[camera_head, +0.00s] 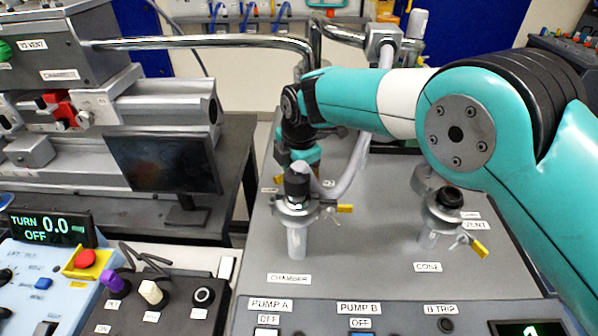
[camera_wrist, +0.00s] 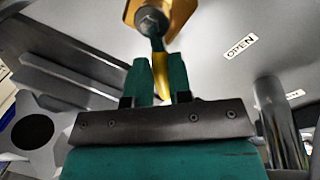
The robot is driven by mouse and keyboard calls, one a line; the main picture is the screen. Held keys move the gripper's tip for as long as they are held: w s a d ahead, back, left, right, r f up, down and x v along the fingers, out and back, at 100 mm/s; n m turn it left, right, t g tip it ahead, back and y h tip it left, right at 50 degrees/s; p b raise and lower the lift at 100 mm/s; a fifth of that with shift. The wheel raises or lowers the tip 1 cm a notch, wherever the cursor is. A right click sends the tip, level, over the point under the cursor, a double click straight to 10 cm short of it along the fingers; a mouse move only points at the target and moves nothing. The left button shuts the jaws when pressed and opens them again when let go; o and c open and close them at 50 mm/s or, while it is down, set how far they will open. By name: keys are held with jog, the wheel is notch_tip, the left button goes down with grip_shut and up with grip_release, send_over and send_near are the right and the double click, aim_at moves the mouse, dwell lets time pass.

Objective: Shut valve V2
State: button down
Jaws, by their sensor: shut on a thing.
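In the wrist view, my gripper (camera_wrist: 160,78) has its two teal fingers around a yellow lever (camera_wrist: 161,66). The lever runs up to a dark stem or nut (camera_wrist: 152,22) on a brass-coloured body (camera_wrist: 180,12). A label reading OPEN (camera_wrist: 241,46) lies on the grey panel to the right, and another label beside it is hard to read. In the head view, my gripper (camera_head: 300,156) points down behind the chamber fitting (camera_head: 297,212), which hides its fingertips and most of the valve.
A grey hose (camera_head: 357,165) loops close to the right of my gripper. The chamber fitting and the cone fitting (camera_head: 440,218), each with a yellow-tipped clamp, stand on the grey panel. A monitor (camera_head: 163,162) stands to the left. Bare panel lies between the two fittings.

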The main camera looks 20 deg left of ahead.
jog(key=m, duration=0.1)
jog(key=w+a+m, duration=0.1)
jog(key=m, duration=0.1)
jog(key=shift+a+r+m+t, duration=0.1)
jog(key=shift+r+m+t, duration=0.05)
jog(key=shift+m+t, duration=0.15)
jog(key=shift+w+a+m+h+p, duration=0.15)
jog(key=shift+w+m+h+p, duration=0.15)
jog(key=shift+m, duration=0.65)
jog(key=shift+w+a+m+h+p, duration=0.2)
jog(key=shift+m+p, duration=0.15)
jog(key=shift+m, duration=0.6)
jog(key=c, duration=1)
grip_release()
jog(key=shift+c, duration=0.2)
jog(key=s+d+r, duration=0.1)
jog(key=s+r, duration=0.2)
jog(key=r, duration=1.4)
jog(key=shift+d, duration=0.1)
